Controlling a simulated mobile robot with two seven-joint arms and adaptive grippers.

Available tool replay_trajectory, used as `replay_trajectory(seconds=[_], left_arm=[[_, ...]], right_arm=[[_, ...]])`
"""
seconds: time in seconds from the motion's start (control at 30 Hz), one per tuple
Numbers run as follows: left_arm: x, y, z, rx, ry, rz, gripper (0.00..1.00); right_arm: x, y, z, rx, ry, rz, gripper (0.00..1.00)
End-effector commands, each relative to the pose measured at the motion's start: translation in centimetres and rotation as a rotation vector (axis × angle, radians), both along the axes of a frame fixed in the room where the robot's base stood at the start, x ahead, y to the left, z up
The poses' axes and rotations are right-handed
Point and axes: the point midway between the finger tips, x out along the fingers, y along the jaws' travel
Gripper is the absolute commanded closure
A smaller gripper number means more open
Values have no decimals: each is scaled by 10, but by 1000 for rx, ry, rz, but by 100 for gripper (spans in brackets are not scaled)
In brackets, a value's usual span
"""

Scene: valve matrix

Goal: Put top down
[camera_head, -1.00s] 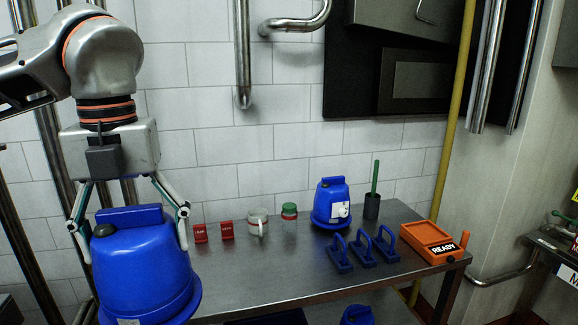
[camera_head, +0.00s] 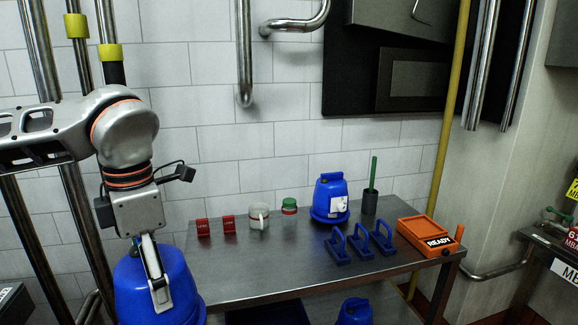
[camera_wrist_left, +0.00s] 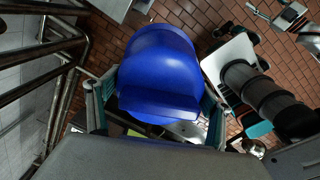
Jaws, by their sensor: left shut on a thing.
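My left gripper (camera_head: 153,268) is shut on a large blue top (camera_head: 187,282), a dome-shaped cover with a wide lower rim. In the head view the top is at the lower left, in front of the table's left end, and its lower part is cut off by the frame. In the left wrist view the blue top (camera_wrist_left: 160,62) sits between the two fingers, with the brick floor beyond it. What is below the top is hidden in the head view. My right gripper is not in view.
The metal table (camera_head: 285,265) holds two red blocks (camera_head: 215,226), a mug (camera_head: 259,217), a green-lidded jar (camera_head: 289,206), a smaller blue canister (camera_head: 330,197), several blue handled pieces (camera_head: 361,244) and an orange READY box (camera_head: 428,237). Its front middle is clear. Pipes stand at left.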

Motion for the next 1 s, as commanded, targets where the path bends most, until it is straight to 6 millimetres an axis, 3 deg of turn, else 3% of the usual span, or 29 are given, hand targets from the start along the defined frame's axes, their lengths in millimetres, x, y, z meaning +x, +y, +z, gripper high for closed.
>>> replay_trajectory(seconds=[0.47, 1.0], left_arm=[[8, 9, -70, 18, 24, -928, 73], [0, 17, -145, 10, 42, -1945, 73]], right_arm=[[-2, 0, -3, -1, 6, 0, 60], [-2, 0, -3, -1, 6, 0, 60]])
